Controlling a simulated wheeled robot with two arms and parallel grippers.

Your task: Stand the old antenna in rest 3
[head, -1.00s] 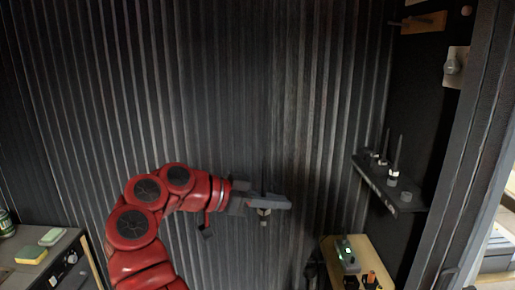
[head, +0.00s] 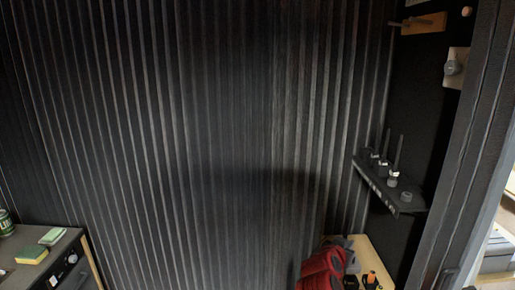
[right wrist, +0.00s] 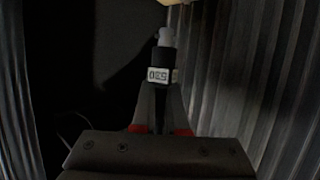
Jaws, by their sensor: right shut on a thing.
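My right gripper (right wrist: 155,112) is shut on the antenna (right wrist: 162,58). In the right wrist view its black body has a white label with dark characters, and a pale connector end points away from the fingers. The rest of it is hidden. The rack shelf (head: 409,206) on the right wall has several small holders in a row. Two dark rods, a farther one (head: 387,142) and a nearer one (head: 399,152), stand upright on it. Rest 3 cannot be told apart.
A wooden peg bracket (head: 424,22) and a pale plate (head: 457,65) hang above the rack. A counter (head: 62,262) with a green sponge (head: 32,256) is at left. Ribbed wall fills the middle.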

